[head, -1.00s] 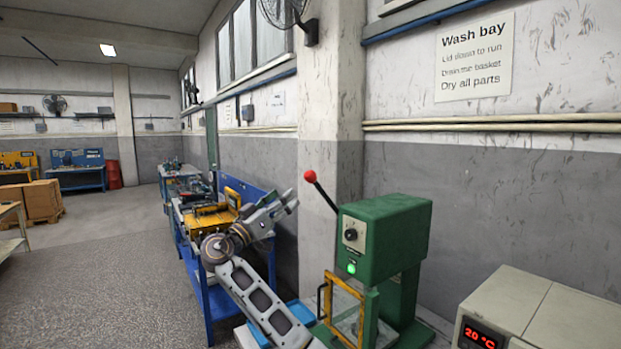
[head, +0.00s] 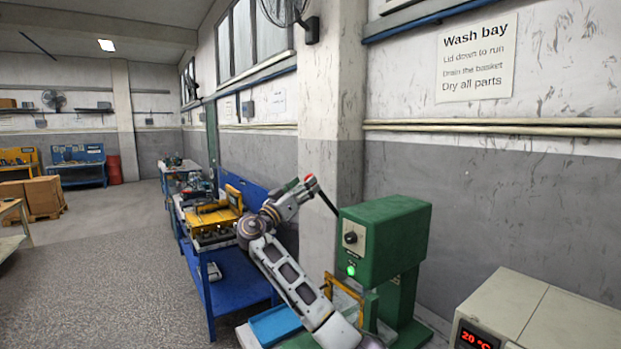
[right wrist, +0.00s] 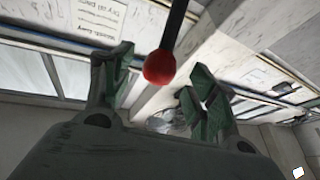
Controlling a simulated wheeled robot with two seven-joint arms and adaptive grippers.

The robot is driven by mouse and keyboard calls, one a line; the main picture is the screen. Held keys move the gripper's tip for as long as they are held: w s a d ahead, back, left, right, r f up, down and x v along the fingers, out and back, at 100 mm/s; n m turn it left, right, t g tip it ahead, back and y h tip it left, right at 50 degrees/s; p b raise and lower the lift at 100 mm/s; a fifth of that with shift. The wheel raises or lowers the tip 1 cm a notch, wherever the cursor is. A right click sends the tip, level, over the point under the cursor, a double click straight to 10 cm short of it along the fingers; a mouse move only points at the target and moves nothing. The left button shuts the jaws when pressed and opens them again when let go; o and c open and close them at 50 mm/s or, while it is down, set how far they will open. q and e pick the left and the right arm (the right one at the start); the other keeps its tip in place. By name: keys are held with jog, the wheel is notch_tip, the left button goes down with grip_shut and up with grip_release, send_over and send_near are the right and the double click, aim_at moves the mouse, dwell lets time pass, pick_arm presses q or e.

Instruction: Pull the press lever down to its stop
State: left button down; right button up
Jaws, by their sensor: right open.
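The green press (head: 385,240) stands at the right of centre in the head view, with a green light lit on its front. Its black lever (head: 326,198) slants up and left from the press, still raised. The red knob (head: 308,178) at its end is partly covered by my right gripper (head: 307,184). In the right wrist view the red knob (right wrist: 160,68) shows between the two green-padded fingers, which are open and spread to either side. I cannot tell whether a finger touches it. My left gripper is not in view.
A yellow-framed guard (head: 345,290) is on the press front, partly behind my right arm. A beige unit with a red display (head: 540,310) stands at the lower right. A blue tray (head: 275,325) lies left of the press. A blue bench (head: 238,290) stands further left.

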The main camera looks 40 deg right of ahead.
jog(key=shift+p+x, duration=0.5)
jog(key=shift+x, duration=1.35)
grip_shut()
